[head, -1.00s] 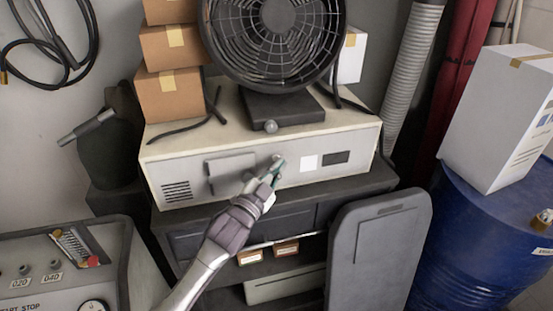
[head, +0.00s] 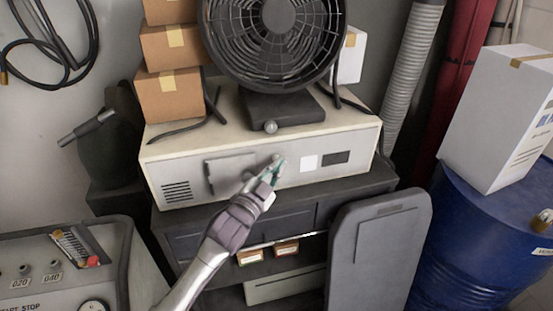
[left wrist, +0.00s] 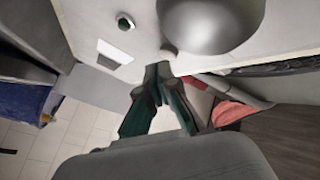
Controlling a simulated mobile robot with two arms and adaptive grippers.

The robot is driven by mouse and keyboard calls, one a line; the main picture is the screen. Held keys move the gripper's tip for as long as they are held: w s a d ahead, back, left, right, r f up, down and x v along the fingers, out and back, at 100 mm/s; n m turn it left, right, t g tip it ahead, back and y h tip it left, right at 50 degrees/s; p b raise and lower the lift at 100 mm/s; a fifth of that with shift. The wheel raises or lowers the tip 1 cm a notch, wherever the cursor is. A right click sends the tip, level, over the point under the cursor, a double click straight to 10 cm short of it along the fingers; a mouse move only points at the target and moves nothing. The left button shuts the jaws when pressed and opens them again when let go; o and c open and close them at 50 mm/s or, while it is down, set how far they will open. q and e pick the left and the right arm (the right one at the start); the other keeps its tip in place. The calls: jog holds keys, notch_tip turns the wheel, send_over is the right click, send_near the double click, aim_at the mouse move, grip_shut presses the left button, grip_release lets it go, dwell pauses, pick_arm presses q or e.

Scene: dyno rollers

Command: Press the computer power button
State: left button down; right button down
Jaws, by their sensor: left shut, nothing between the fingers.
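The computer is a beige box (head: 230,142) standing on a dark cabinet. Its front has a small round grey knob (head: 277,158) just left of a white label (head: 308,162). My left gripper (head: 278,169) is shut and empty, with its green fingertips close in front of the panel beside this knob. Contact cannot be told. In the left wrist view the fingers (left wrist: 160,72) are near the panel. My right gripper is not in view.
A black fan (head: 275,40) stands on the box, with cardboard boxes (head: 170,95) at its left. A dark grey panel (head: 378,255) stands in front of the cabinet at the right. A blue drum (head: 470,245) carries a white carton (head: 495,120). A control console (head: 70,260) is at lower left.

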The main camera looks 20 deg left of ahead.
pick_arm(q)
jog(key=shift+w+a, duration=0.15)
jog(key=shift+w, duration=0.05)
dwell(0.5)
jog(key=shift+s+d, duration=0.3)
jog(key=shift+s, duration=0.1)
jog(key=shift+p, duration=0.35)
jog(key=s+d, duration=0.1)
jog(key=s+d+p, duration=0.1)
jog(key=s, duration=0.1)
jog(key=s+d, duration=0.1)
jog(key=s, duration=0.1)
jog(key=shift+d+p, duration=0.15)
jog(key=shift+p, duration=0.15)
